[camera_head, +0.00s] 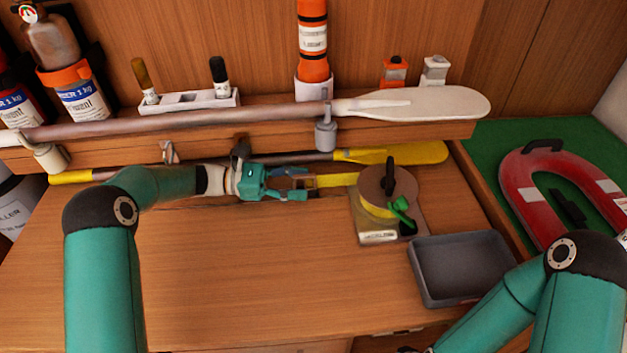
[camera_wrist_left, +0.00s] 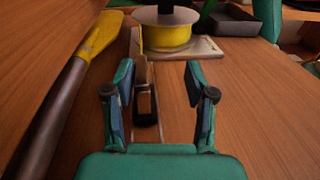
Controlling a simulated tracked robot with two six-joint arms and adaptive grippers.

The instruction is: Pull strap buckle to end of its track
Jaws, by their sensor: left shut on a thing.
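The strap buckle (camera_wrist_left: 147,92), a dark and metallic piece, lies between the fingers of my left gripper (camera_wrist_left: 158,98) in the left wrist view, nearer the left finger. My left gripper (camera_head: 296,184) is shut on it, low over the wooden bench. In the head view the fingers partly hide the buckle. A yellow strap (camera_head: 337,180) runs from there to a yellow reel (camera_head: 378,208) with a brown top disc, on a flat plate. A pale track line runs along the bench in the wrist view. My right arm enters at lower right; its gripper is out of frame.
A yellow-bladed paddle (camera_head: 405,153) lies behind the left gripper, close to it. A shelf with a white-bladed paddle (camera_head: 425,103) is above. A grey tray (camera_head: 462,268) stands right of centre, below the reel. The bench front (camera_head: 250,270) is clear.

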